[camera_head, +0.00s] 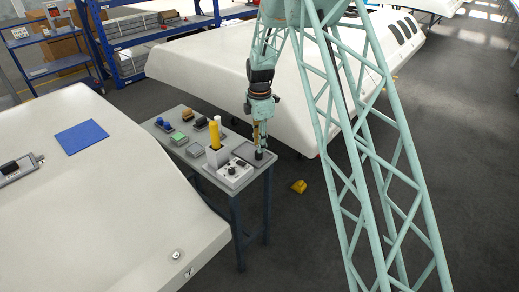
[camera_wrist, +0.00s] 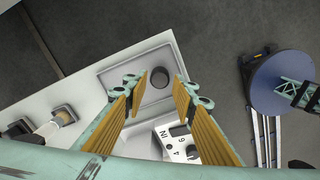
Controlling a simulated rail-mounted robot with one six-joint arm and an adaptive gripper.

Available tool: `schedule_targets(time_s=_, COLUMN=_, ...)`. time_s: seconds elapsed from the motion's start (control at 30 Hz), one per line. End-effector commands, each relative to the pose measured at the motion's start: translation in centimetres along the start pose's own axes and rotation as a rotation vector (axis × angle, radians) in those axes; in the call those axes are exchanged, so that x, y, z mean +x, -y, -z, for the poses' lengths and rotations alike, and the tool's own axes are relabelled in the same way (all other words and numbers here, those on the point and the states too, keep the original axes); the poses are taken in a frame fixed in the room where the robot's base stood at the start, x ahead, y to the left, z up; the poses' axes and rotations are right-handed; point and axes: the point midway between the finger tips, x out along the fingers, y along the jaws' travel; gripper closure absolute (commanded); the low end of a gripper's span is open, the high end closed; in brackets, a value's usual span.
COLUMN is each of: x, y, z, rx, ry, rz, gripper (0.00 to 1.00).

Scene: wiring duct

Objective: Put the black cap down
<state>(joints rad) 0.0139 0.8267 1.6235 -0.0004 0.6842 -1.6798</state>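The black cap (camera_wrist: 161,77) is a short dark cylinder. In the wrist view it shows between and just beyond my fingertips, over the shallow grey tray (camera_wrist: 116,74). My gripper (camera_wrist: 161,82) has yellow-orange finger pads, parted, with a narrow gap visible on each side of the cap, so it looks open. In the head view my gripper (camera_head: 258,147) points straight down over the tray (camera_head: 243,151) at the bench's right end. The cap (camera_head: 259,155) is a small dark spot at the fingertips there. Whether it rests fully on the tray is hard to tell.
A white box with a dial (camera_head: 235,173) stands close beside the tray; it also shows in the wrist view (camera_wrist: 178,145). A holder with a yellow cylinder (camera_head: 214,135) stands behind it. Several small parts lie farther left on the grey bench (camera_head: 196,164). A yellow object (camera_head: 299,187) lies on the floor.

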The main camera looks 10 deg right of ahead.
Motion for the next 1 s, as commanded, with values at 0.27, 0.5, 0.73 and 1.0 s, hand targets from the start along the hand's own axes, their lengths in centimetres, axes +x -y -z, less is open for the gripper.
schedule_targets(time_s=0.27, x=-4.2, y=0.0, z=0.0, rx=0.0, ry=0.0, rz=-0.001, gripper=0.75)
schedule_targets(time_s=0.5, x=-6.5, y=0.0, z=0.0, rx=0.0, ry=0.0, rz=0.0, gripper=0.75)
schedule_targets(time_s=0.73, x=-7.1, y=0.0, z=0.0, rx=0.0, ry=0.0, rz=0.001, gripper=0.75)
schedule_targets(time_s=1.0, x=-7.1, y=0.0, z=0.0, rx=0.0, ry=0.0, rz=0.001, gripper=0.75)
